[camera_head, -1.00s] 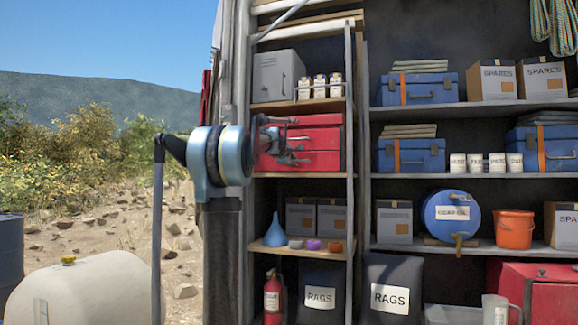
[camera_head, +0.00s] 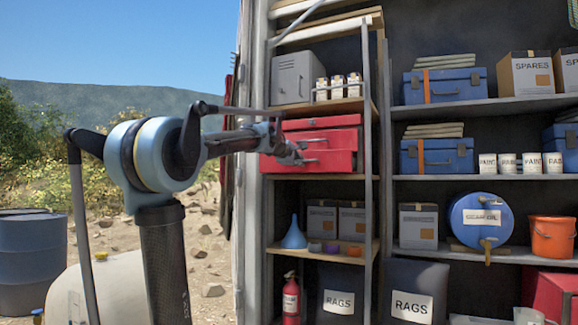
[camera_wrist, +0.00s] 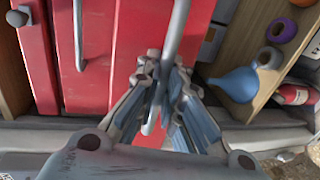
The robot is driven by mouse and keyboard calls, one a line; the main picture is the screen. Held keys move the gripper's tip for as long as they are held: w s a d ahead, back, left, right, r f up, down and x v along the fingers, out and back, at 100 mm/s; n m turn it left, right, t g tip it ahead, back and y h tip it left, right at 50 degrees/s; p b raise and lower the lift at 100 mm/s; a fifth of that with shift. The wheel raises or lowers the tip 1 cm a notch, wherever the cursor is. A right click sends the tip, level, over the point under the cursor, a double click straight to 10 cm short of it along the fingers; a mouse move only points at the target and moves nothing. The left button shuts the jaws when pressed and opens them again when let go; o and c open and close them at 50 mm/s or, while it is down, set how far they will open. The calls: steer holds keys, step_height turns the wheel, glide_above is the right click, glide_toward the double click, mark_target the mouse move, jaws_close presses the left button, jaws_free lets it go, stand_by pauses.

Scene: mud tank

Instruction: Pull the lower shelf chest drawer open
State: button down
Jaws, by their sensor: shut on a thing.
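The red shelf chest (camera_head: 320,123) stands on the left shelf column in the head view. Its lower drawer (camera_head: 338,160) sticks out partway past the chest front. My gripper (camera_head: 298,156) is in front of that drawer, at its left part. In the wrist view the lower drawer's red front (camera_wrist: 137,40) fills the middle. My gripper (camera_wrist: 160,98) is shut on the drawer's grey bar handle (camera_wrist: 174,45), with the fingers on both sides of it. Another drawer's handle (camera_wrist: 79,35) shows to the left, clear of my fingers.
A blue funnel (camera_head: 294,235) and small coloured rolls (camera_head: 332,248) sit on the shelf below. The shelf's upright post (camera_head: 368,150) stands right of the chest. A pale tank (camera_head: 115,285) and a blue barrel (camera_head: 28,262) are at the left.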

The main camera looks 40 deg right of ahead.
steer(key=shift+w+a, duration=0.1)
steer(key=c, duration=1.7)
jaws_free()
steer(key=shift+w, duration=0.1)
steer(key=v, duration=1.2)
steer(key=shift+a+f, duration=0.1)
steer(key=shift+a, duration=0.05)
